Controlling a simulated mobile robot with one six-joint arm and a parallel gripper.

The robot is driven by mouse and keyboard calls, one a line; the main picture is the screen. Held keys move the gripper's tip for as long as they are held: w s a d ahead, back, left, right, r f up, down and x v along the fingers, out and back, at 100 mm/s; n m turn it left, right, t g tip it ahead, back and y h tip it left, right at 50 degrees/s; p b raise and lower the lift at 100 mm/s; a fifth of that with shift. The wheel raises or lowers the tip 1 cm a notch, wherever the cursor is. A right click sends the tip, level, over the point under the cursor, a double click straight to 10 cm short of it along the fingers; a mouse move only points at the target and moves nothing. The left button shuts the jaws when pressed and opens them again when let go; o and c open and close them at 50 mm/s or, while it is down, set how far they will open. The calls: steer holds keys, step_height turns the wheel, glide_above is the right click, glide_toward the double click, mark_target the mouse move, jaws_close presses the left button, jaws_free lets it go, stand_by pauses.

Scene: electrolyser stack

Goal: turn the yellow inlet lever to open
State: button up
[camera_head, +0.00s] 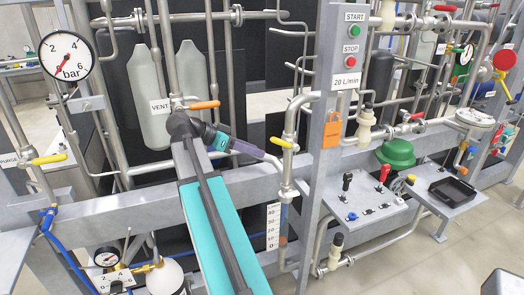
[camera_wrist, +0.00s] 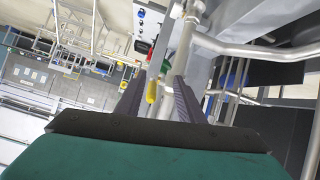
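The yellow lever (camera_head: 281,142) sits on a vertical steel pipe left of the grey post, and its handle slants slightly down to the right. In the wrist view it appears as a yellow handle (camera_wrist: 151,91) between my fingers, nearer the left one, seen almost end-on. My gripper (camera_head: 278,160) reaches in from the left, with its fingertips just below and beside the lever. In the wrist view my gripper (camera_wrist: 160,78) has its two dark fingers apart with a gap around the lever. I cannot tell whether either finger touches it.
The grey post (camera_head: 325,190) with start and stop buttons (camera_head: 351,48) and an orange padlock (camera_head: 331,134) stands right of the lever. An orange lever (camera_head: 204,105) is above my arm. Another yellow lever (camera_head: 48,159) is far left. A steel pipe (camera_wrist: 184,45) runs close to my right finger.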

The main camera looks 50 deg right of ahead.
steer(key=shift+w+a, duration=0.25)
steer(key=shift+a, duration=0.15)
